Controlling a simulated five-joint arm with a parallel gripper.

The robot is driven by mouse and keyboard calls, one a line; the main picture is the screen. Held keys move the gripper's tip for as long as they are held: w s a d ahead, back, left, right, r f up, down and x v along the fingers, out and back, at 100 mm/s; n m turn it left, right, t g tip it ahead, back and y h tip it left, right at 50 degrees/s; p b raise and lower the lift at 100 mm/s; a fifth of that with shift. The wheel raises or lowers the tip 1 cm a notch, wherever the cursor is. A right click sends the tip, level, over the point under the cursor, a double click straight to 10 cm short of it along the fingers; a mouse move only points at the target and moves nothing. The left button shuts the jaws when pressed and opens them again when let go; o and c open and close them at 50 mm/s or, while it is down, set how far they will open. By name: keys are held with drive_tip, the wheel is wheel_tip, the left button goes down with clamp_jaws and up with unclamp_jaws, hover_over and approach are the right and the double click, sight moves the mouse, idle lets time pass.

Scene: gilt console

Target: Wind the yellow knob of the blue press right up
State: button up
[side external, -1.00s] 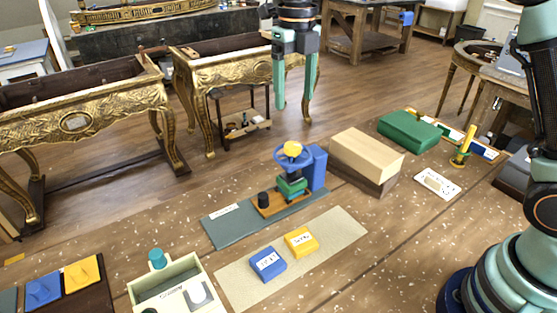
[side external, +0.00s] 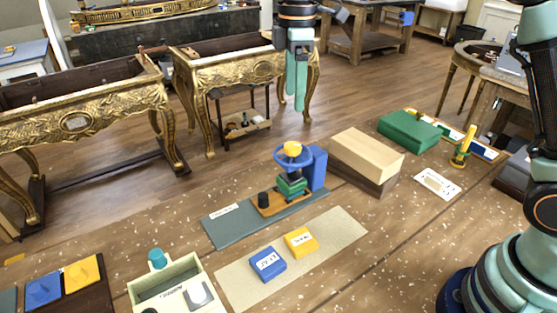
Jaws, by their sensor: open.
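The blue press (side external: 316,168) stands on a grey-green mat (side external: 228,228) near the middle of the bench. Its blue handwheel carries the yellow knob (side external: 292,148) on top. Below the wheel are green blocks (side external: 291,186) on an orange-brown base, with a small black cylinder (side external: 263,199) at the base's left end. My gripper (side external: 298,98) hangs well above the press, pointing down, clear of the knob. It is open and empty, its fingers seen nearly edge-on.
A blue block (side external: 267,264) and a yellow block (side external: 300,241) lie on a beige mat (side external: 345,226) in front. A wooden block (side external: 366,154) stands right of the press, with a green box (side external: 409,131) beyond. A pale box (side external: 160,284) is at lower left.

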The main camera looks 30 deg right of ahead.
sight(293, 145)
wheel_tip(293, 145, down, 12)
drive_tip(key=m, duration=1.9)
drive_tip(key=shift+r, duration=0.1)
clamp_jaws()
drive_tip(key=shift+n, duration=0.3)
